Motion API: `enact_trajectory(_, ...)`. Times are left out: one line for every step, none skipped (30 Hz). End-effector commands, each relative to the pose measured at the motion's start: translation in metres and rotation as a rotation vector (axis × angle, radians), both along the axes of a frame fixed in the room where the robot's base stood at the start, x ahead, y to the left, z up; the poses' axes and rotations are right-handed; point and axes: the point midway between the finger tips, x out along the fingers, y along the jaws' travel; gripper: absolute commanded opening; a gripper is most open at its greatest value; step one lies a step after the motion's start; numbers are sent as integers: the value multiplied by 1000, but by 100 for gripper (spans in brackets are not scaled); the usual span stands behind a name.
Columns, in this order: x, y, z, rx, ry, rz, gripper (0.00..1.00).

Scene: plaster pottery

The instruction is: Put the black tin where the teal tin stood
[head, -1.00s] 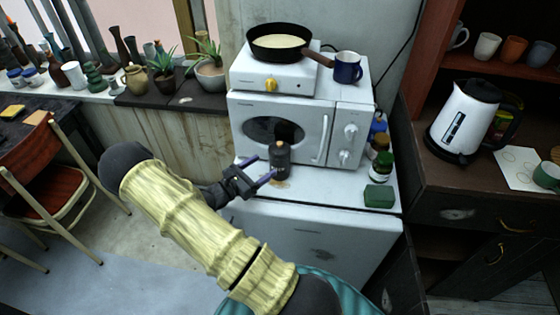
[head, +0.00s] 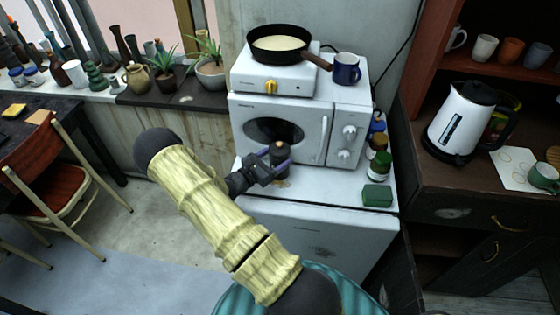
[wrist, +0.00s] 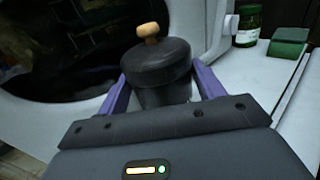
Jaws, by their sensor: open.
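The black tin (head: 281,163) stands upright on the white top in front of the microwave. In the wrist view the black tin (wrist: 157,68) has a dark lid with a light wooden knob. My gripper (head: 275,160) is around it, with one purple finger on each side; the fingers also show in the wrist view (wrist: 163,88). The jaws are open, and I cannot tell whether either finger touches the tin. The lower part of the tin is hidden behind my gripper in the wrist view. I cannot make out a teal tin.
The microwave (head: 270,110) stands close behind the tin. A green box (head: 377,196) and a green jar (head: 379,165) are to the right on the white top (head: 335,190). Bare top lies between them and the tin. A brownish stain shows by the tin's base.

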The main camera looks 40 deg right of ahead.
Motion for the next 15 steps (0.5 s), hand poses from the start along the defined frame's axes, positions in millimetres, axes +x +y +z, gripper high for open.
enact_trajectory(0, 0, 0, 0, 0, 1, 67)
enact_trajectory(0, 0, -1, 0, 0, 1, 67)
enact_trajectory(0, 0, -1, 0, 0, 1, 67)
enact_trajectory(0, 0, -1, 0, 0, 1, 67)
enact_trajectory(0, 0, -1, 0, 0, 0, 67)
enact_trajectory(0, 0, -1, 0, 0, 0, 67)
enact_trajectory(0, 0, 0, 0, 1, 0, 67)
enact_trajectory(0, 0, 0, 0, 1, 0, 67)
enact_trajectory(0, 0, 0, 0, 1, 0, 67)
enact_trajectory(0, 0, 0, 0, 1, 0, 67)
enact_trajectory(0, 0, 0, 0, 1, 0, 67)
enact_trajectory(0, 0, 0, 0, 1, 0, 67)
enact_trajectory(0, 0, 0, 0, 1, 0, 67)
enact_trajectory(0, 0, 0, 0, 1, 0, 67)
enact_trajectory(0, 0, 0, 0, 1, 0, 62)
